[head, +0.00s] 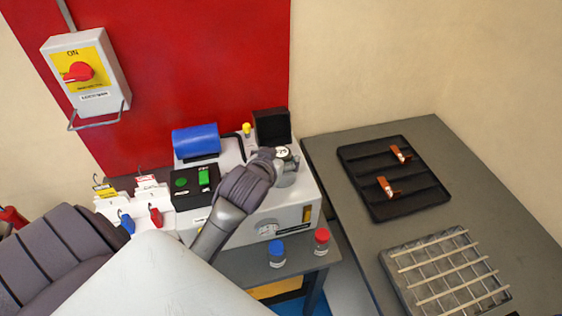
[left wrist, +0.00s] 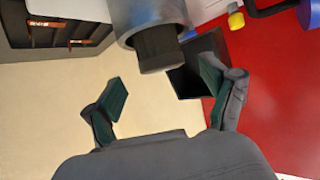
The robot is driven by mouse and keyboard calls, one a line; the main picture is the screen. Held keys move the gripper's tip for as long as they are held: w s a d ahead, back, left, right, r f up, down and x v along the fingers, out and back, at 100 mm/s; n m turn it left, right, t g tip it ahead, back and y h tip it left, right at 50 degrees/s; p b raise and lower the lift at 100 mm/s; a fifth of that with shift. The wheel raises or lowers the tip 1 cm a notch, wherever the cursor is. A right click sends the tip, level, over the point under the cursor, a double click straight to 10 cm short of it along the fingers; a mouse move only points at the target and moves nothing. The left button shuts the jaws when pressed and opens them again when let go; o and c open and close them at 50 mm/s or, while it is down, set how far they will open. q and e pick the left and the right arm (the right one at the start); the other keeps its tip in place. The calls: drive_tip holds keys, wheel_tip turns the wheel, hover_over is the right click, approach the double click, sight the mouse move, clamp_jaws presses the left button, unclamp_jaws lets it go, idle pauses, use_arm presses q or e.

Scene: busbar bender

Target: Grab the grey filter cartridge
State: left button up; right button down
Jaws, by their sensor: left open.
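A dark grey cylinder (left wrist: 160,47), which looks like the filter cartridge, sticks out of a wider light grey round housing (left wrist: 150,12) in the left wrist view. In the head view the housing (head: 288,178) stands on the right part of the white machine, partly hidden by my left gripper (head: 268,158). My left gripper is open, with nothing between its fingers. In the left wrist view its fingertips (left wrist: 165,82) lie either side of the cylinder's end and apart from it. My right gripper is not in view.
The white machine (head: 258,222) carries a blue cylinder (head: 195,140) and a black upright box (head: 272,127). Blue-capped (head: 277,255) and red-capped (head: 321,242) jars stand in front. A black tray (head: 378,200) with copper parts and a metal grid (head: 410,262) lie on the right table.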

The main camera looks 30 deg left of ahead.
sight(280, 153)
use_arm(q)
drive_tip(key=x, duration=0.4)
drive_tip(key=shift+a+r+p, duration=0.1)
drive_tip(key=shift+a+p, duration=0.05)
drive_tip(key=shift+p, duration=0.25)
drive_tip(key=shift+s, duration=0.15)
drive_tip(key=c, duration=1.5)
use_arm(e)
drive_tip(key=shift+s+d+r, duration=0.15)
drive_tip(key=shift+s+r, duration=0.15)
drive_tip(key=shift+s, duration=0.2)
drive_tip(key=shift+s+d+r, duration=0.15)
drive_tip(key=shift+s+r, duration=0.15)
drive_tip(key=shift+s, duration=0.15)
